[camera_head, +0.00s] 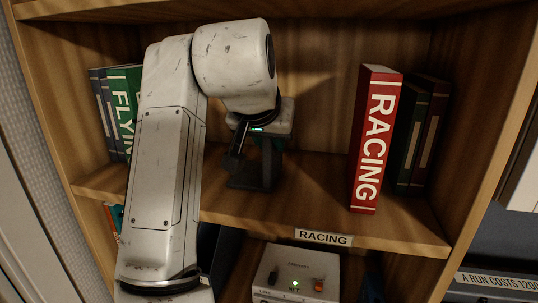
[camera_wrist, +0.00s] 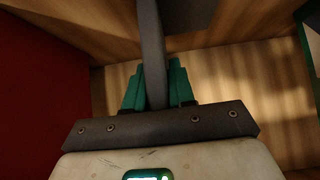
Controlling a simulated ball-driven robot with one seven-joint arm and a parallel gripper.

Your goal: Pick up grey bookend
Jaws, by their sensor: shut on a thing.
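The grey bookend (camera_head: 252,182) stands on the middle of the shelf in the head view, its base low and its upright plate partly hidden by my gripper. My gripper (camera_head: 262,147) reaches in from above and is shut on the plate. In the wrist view the dark grey plate (camera_wrist: 151,40) runs up between the green fingers of my gripper (camera_wrist: 155,88), one on each side. Whether the base touches the shelf is hard to tell, but it looks very close to it.
A red book titled RACING (camera_head: 374,140) stands to the right, with dark books (camera_head: 420,135) beside it. Green and dark books (camera_head: 118,110) stand at the left. A RACING label (camera_head: 323,237) marks the shelf edge. A pale switch box (camera_head: 296,275) sits below.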

